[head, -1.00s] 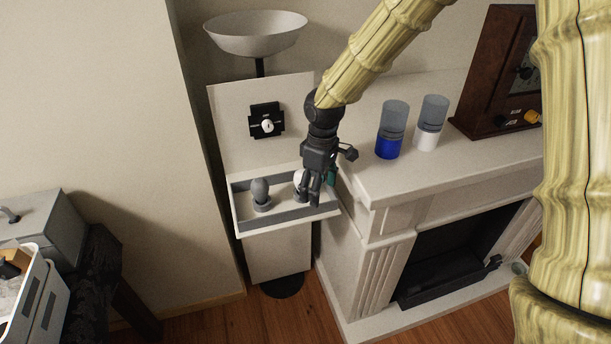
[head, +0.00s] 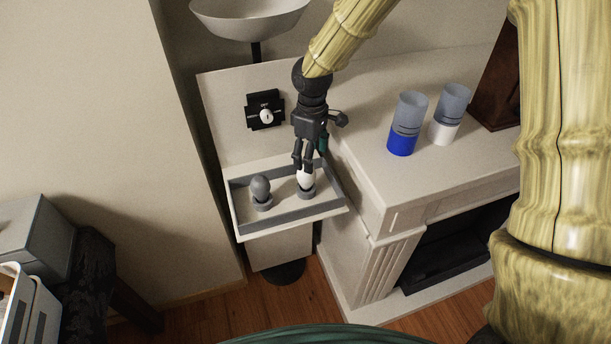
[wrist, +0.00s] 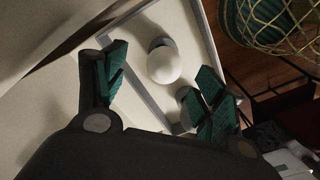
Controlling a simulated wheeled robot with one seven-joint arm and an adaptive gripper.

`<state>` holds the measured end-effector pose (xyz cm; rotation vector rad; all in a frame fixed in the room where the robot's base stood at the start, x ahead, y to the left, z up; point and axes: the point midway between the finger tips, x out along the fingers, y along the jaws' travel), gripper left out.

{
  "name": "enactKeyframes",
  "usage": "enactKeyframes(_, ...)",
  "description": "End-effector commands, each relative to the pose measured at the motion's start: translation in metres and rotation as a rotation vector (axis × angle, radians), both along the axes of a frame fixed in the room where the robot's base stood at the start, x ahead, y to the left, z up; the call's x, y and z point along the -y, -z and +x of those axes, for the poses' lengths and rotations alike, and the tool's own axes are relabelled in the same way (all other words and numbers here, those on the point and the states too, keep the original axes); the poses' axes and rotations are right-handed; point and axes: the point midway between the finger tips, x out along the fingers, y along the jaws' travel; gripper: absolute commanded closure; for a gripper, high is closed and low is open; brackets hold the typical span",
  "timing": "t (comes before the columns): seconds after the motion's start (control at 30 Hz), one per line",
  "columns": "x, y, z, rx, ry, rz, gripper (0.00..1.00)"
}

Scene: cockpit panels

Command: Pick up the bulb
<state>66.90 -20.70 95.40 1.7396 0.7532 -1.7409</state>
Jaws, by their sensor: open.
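A white bulb (head: 306,181) stands upright in a grey socket on the right side of a small tray (head: 290,229). A grey bulb (head: 261,187) stands in a second socket to its left. My gripper (head: 304,164) is open, pointing down at the white bulb, its fingers hiding the bulb's top in the head view. In the wrist view the white bulb (wrist: 163,64) lies between the two teal fingers (wrist: 160,78), with gaps visible on both sides. The grey bulb (wrist: 186,98) is partly hidden by the right finger there.
A panel with a black switch (head: 265,111) rises behind the tray, under a white bowl (head: 250,19). A mantel to the right holds a blue-based container (head: 405,125) and a white-based container (head: 449,115). Free floor shows below the tray.

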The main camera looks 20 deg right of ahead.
Motion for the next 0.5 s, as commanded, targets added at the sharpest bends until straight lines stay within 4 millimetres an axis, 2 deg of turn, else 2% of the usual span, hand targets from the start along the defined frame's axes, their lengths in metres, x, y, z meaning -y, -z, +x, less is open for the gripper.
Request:
enactKeyframes(0.27, -0.002, 0.012, 0.000, -0.001, -0.002, -0.001, 0.30)
enactKeyframes(0.5, -0.012, 0.034, 0.000, -0.002, -0.004, -0.001, 0.30)
